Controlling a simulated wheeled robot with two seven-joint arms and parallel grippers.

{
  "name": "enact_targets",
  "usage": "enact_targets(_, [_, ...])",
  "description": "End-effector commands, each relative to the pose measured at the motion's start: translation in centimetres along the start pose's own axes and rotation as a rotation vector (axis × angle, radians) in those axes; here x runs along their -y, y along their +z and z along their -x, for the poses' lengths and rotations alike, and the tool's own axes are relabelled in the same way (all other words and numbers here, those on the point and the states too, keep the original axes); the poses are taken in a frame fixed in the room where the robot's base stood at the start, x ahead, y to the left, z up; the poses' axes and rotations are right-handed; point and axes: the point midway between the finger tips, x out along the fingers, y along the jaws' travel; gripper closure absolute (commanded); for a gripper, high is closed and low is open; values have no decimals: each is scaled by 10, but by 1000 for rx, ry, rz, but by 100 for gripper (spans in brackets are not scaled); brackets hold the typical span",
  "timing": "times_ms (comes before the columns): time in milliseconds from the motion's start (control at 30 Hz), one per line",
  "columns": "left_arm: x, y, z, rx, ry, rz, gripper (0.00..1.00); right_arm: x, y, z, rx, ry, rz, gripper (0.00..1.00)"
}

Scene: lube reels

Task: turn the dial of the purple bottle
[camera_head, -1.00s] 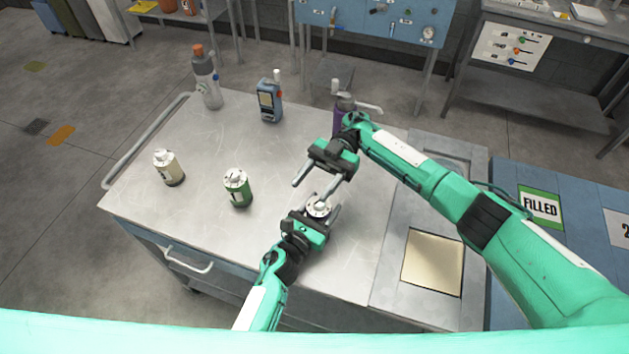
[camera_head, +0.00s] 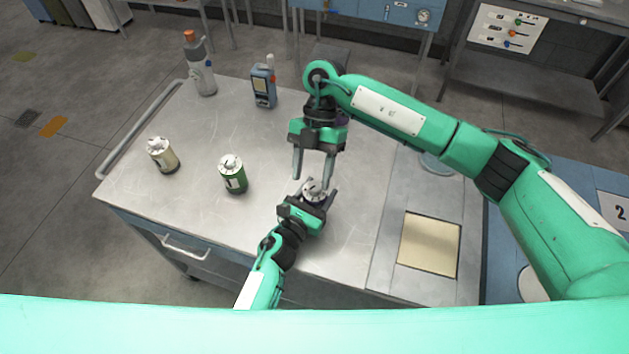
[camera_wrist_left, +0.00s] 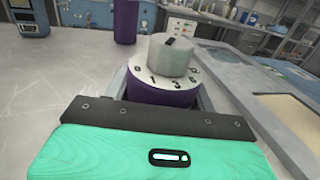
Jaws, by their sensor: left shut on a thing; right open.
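The purple bottle (camera_head: 316,200) stands on the metal cart top between the fingers of my left gripper (camera_head: 320,194), which is shut on it. In the left wrist view its purple body (camera_wrist_left: 160,97) carries a white numbered ring and a pale grey dial knob (camera_wrist_left: 172,56). A black mark shows on top of the knob; which number it points at I cannot tell. The dial (camera_head: 314,187) also shows in the head view. My right gripper (camera_head: 312,180) is open, fingers pointing down, just behind and above the dial. Whether it touches the dial is unclear.
A grey bottle with an orange cap (camera_head: 203,72) and a blue handheld device (camera_head: 264,88) stand behind. A larger purple container (camera_wrist_left: 126,20) is mostly hidden by my right arm in the head view.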

Motion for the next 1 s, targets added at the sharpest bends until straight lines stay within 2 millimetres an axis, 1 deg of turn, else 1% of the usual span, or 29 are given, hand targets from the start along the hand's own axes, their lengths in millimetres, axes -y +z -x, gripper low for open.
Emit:
enact_targets(33, [0,0,0,-1,0,0,75,1,0,5,93,14,-1,47])
enact_targets(100, [0,0,0,-1,0,0,75,0,2,12,216,42,-9,47])
enact_targets(233, [0,0,0,-1,0,0,75,0,3,26,401,99,-19,47])
enact_targets(400, [0,0,0,-1,0,0,75,-1,2,40,541,160,-21,47])
enact_targets(533, [0,0,0,-1,0,0,75,-2,3,41,579,179,-23,47])
enact_targets(667, [0,0,0,-1,0,0,75,-4,11,30,583,180,-25,47])
enact_targets(1000, [0,0,0,-1,0,0,75,-14,47,-24,580,179,-24,47])
